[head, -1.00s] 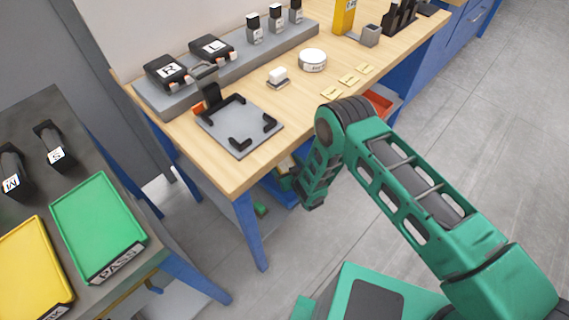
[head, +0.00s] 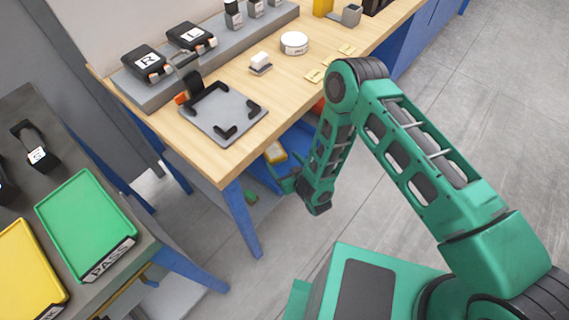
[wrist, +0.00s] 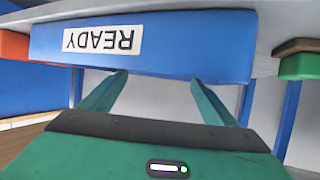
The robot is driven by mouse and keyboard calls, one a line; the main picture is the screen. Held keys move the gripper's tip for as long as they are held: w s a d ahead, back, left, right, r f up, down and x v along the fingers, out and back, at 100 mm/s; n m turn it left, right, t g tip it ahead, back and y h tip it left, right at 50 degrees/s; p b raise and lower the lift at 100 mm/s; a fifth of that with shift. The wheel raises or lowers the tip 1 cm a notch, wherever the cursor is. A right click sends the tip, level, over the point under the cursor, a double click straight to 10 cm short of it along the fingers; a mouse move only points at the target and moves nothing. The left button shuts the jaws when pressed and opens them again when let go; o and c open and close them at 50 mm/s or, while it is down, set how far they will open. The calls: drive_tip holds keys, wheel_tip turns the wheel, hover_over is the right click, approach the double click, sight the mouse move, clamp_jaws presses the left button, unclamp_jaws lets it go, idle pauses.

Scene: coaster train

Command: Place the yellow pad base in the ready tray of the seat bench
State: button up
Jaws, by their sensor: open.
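A blue tray marked READY (wrist: 170,45) fills the upper wrist view, its label upside down there. In the head view this blue tray (head: 296,142) shows under the wooden bench (head: 225,155), partly hidden by my arm. A yellow piece with a pale part, which looks like the yellow pad base (head: 275,152), lies in or on the tray; its exact seating cannot be made out. My gripper (wrist: 155,95) is open and empty, its two green fingers apart in front of the tray's labelled wall. In the head view my gripper (head: 286,181) is small and below the bench edge.
A green block with a brown top (wrist: 300,65) sits right of the tray in the wrist view, and an orange-red bin (wrist: 14,45) left. Blue bench legs (head: 242,220) stand close to my arm. A green PASS tray (head: 85,225) and yellow tray (head: 25,270) lie left.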

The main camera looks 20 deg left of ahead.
drive_tip(key=shift+s+d+r, duration=0.2)
drive_tip(key=shift+s+d, duration=0.15)
